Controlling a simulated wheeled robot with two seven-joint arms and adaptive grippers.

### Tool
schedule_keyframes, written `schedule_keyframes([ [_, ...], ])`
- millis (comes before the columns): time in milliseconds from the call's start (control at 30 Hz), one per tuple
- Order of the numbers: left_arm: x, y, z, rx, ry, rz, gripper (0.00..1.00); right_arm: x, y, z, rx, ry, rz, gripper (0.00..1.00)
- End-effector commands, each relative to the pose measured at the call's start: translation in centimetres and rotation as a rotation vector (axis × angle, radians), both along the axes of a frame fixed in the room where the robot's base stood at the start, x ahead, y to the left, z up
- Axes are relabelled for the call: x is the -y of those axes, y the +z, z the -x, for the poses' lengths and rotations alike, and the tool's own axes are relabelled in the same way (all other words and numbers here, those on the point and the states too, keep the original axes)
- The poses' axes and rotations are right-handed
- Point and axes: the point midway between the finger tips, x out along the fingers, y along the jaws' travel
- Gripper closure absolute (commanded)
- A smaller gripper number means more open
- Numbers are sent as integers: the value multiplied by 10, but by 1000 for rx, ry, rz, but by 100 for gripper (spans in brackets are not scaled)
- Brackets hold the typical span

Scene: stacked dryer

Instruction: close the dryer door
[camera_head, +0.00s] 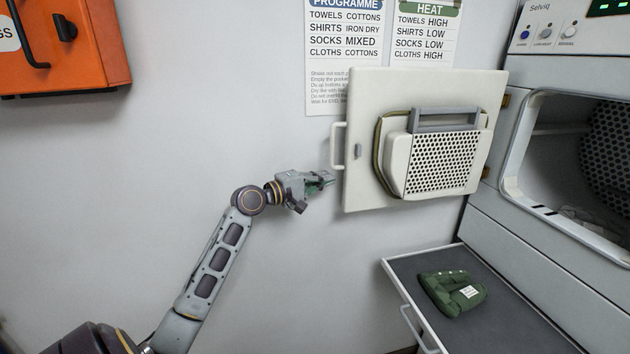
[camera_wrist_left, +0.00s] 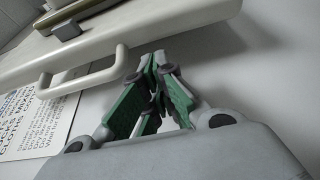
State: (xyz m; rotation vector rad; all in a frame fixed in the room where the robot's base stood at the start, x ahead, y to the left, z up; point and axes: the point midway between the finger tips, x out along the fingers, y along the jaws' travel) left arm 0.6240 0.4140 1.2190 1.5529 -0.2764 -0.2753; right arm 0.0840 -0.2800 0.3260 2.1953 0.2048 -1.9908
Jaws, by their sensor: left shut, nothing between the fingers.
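The dryer door (camera_head: 428,86) is a white square panel standing wide open, swung out left of the dryer opening (camera_head: 560,165). Its inner side with a perforated grey-framed vent faces me. The door's white handle (camera_head: 337,147) sticks out at its left edge; it also shows in the wrist view (camera_wrist_left: 84,78). My left gripper (camera_head: 331,180), with green finger pads, is shut and empty, just left of the door edge at the handle's lower end. In the wrist view its fingertips (camera_wrist_left: 155,62) are beside the handle, close to the door edge; I cannot tell whether they touch. My right gripper is out of view.
Below the door, a pulled-out shelf (camera_head: 515,325) carries a folded green cloth (camera_head: 452,292). An orange box (camera_head: 75,45) hangs on the wall at upper left. Posters (camera_head: 425,35) hang behind the door. The space before the wall at left is free apart from my arm.

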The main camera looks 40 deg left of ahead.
Motion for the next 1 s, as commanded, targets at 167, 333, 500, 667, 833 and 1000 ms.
schedule_keyframes([
  [167,6,1,-17,-1,-1,1,100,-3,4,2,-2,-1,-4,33],
  [333,11,0,-28,0,-1,1,100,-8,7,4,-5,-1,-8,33],
  [500,13,1,-33,0,-1,0,100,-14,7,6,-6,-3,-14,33],
  [667,13,0,-34,0,-1,0,100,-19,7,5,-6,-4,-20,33],
  [833,13,0,-34,-1,-1,0,100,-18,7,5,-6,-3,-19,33],
  [1000,13,0,-34,-1,0,0,100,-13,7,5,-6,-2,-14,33],
])
